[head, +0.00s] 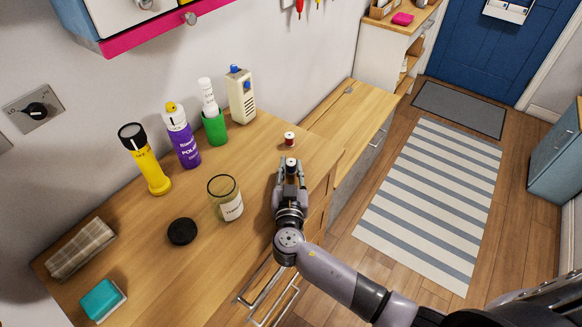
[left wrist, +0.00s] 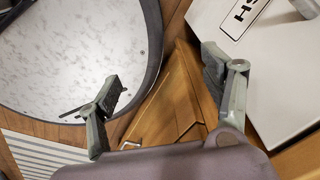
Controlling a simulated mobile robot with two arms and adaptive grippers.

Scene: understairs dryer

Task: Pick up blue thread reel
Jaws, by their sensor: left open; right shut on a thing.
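My right gripper (head: 290,176) is over the wooden worktop in the head view, its fingers closed around a small thread reel (head: 291,162). The reel has a pale top and a dark body; its thread colour is hard to make out, and its lower part is hidden by the gripper. I cannot tell whether it touches the worktop. A second reel, with red thread (head: 290,139), stands upright just beyond it. My left gripper (left wrist: 162,78) shows in the left wrist view, open and empty. It is not seen in the head view.
A round white surface (left wrist: 75,45) lies below my left gripper.

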